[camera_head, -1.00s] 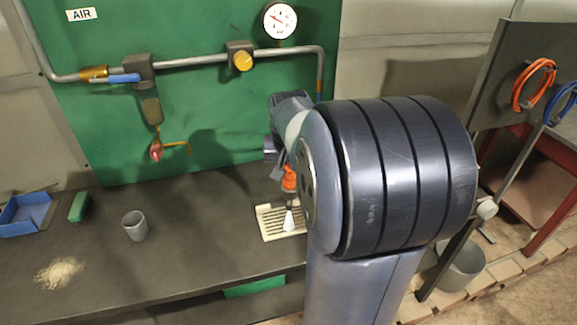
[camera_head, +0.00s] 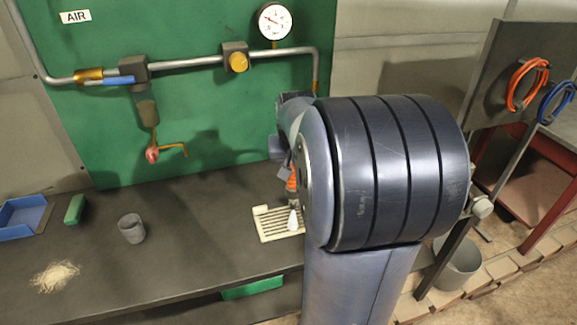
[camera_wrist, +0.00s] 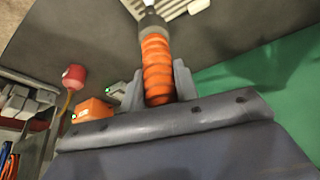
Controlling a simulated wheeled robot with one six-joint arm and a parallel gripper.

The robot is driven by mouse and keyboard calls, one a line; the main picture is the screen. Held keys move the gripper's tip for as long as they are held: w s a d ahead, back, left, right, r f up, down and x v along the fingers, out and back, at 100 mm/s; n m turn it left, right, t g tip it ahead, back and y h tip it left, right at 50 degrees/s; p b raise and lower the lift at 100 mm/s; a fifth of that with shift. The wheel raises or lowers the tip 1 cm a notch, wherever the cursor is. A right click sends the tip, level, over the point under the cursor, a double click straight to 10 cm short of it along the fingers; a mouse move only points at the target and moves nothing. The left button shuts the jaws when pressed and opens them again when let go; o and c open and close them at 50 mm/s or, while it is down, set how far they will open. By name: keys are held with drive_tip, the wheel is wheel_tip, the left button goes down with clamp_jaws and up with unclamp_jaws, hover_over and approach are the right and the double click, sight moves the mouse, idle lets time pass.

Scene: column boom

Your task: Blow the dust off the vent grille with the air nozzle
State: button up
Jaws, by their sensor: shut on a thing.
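The vent grille (camera_head: 268,222) is a cream slatted plate lying on the dark bench, partly covered by my arm in the head view. Its slats also show at the top of the wrist view (camera_wrist: 172,8). The air nozzle has an orange ribbed grip (camera_wrist: 157,65) and a pale tip (camera_head: 293,219). My gripper (camera_wrist: 158,85) is shut on the orange grip, with a finger on each side. The nozzle tip points down over the right part of the grille. I cannot tell whether it touches. No dust on the grille can be made out.
A grey cup (camera_head: 131,228), a green block (camera_head: 75,208), a blue tray (camera_head: 24,217) and a pale pile of dust or shavings (camera_head: 55,277) are on the left of the bench. A pipe with a blue-handled valve (camera_head: 118,80) and a gauge (camera_head: 275,21) is on the green panel behind.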

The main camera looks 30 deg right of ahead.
drive_tip(key=shift+s+d, duration=0.15)
drive_tip(key=shift+d, duration=0.45)
drive_tip(key=shift+s+d, duration=0.15)
drive_tip(key=shift+d, duration=0.4)
idle(0.4)
drive_tip(key=shift+w+d+p, duration=0.3)
drive_tip(key=shift+w+p, duration=0.05)
drive_tip(key=shift+w, duration=0.55)
drive_tip(key=shift+w+d+p, duration=0.25)
drive_tip(key=shift+w+p, duration=0.1)
drive_tip(key=shift+w, duration=0.55)
drive_tip(key=shift+w+a, duration=0.2)
drive_tip(key=shift+a, duration=0.55)
drive_tip(key=shift+w+a, duration=0.2)
drive_tip(key=shift+a, duration=0.5)
drive_tip(key=shift+w+a, duration=0.2)
drive_tip(key=shift+a, duration=0.55)
drive_tip(key=shift+w+a, duration=0.2)
drive_tip(key=shift+a, duration=0.5)
drive_tip(key=shift+w+a, duration=0.25)
drive_tip(key=shift+a, duration=0.5)
drive_tip(key=shift+w+a, duration=0.2)
drive_tip(key=shift+a, duration=0.5)
drive_tip(key=shift+r, duration=0.1)
